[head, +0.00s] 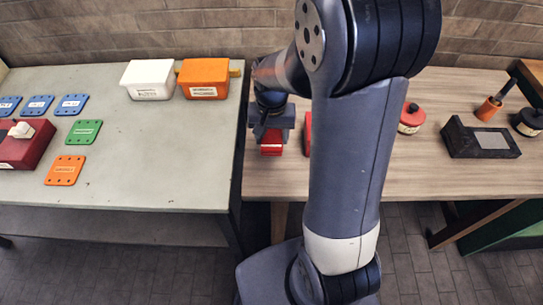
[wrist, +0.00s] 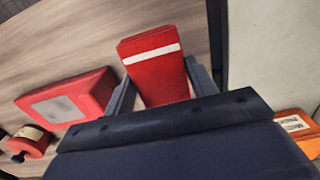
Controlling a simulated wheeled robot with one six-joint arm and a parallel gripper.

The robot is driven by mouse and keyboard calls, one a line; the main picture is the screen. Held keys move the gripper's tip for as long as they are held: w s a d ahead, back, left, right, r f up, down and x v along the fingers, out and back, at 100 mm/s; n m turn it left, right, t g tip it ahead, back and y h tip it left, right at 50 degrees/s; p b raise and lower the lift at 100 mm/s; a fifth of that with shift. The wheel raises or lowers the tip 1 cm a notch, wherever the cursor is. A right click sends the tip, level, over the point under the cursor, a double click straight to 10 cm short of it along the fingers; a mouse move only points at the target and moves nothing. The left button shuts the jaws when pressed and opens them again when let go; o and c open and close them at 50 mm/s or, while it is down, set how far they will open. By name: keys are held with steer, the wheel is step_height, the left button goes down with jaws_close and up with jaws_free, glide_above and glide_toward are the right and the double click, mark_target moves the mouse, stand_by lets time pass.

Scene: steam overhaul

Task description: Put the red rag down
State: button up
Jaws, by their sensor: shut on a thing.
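The red rag (wrist: 155,65) is a folded red block with a white stripe in the wrist view. My gripper (wrist: 160,85) is shut on it, with one finger along each side. In the head view the rag (head: 271,148) shows below my gripper (head: 271,137), at the left end of the wooden table (head: 262,182). The rag is over the wood, near the edge facing the grey table. I cannot tell whether it touches the tabletop.
A red box with a grey panel (wrist: 62,104) and a red tin (wrist: 30,142) lie to the left in the wrist view. A black tray (head: 460,142) stands at right. The grey table (head: 150,180) holds a white box (head: 148,72) and an orange box (head: 204,72). Bare wood surrounds the rag.

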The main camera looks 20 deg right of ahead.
mark_target(272, 136)
step_height(272, 136, down, 7)
steer(key=shift+f, duration=0.15)
steer(key=shift+f, duration=0.1)
stand_by(0.3)
steer(key=o, duration=1.1)
step_height(272, 136, up, 12)
steer(key=shift+r, duration=0.15)
